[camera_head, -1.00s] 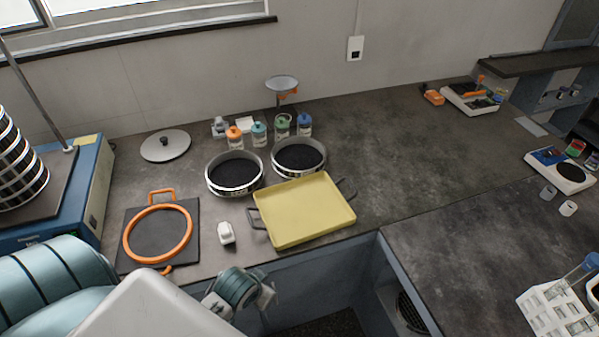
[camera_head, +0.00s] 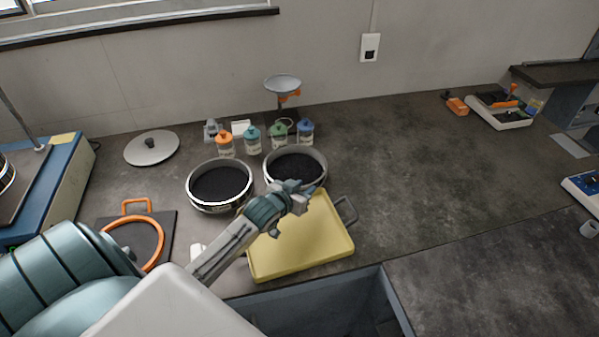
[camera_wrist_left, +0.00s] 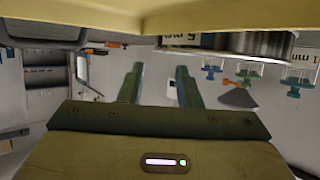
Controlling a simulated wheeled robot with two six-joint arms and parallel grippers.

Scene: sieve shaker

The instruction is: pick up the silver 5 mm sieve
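Two silver-rimmed sieves with dark insides stand side by side behind the yellow tray, the left sieve (camera_head: 190,196) and the right sieve (camera_head: 322,160). In the left wrist view, a silver sieve wall (camera_wrist_left: 262,44) with what reads as a 5 mm label shows upside down at upper right; it seems to be the right sieve. Part of a 1 mm label shows at the right edge. My left gripper (camera_head: 300,190) is over the tray's back edge, at the right sieve's near rim, partly covering it. Its fingers (camera_wrist_left: 158,85) are apart with nothing between them. Contact cannot be told.
The yellow tray (camera_head: 310,245) lies under my left arm. Several capped bottles (camera_head: 252,143) and a funnel stand (camera_head: 283,86) are close behind the sieves. A round lid (camera_head: 150,149) and an orange ring (camera_head: 134,240) lie left. The counter right of the tray is clear.

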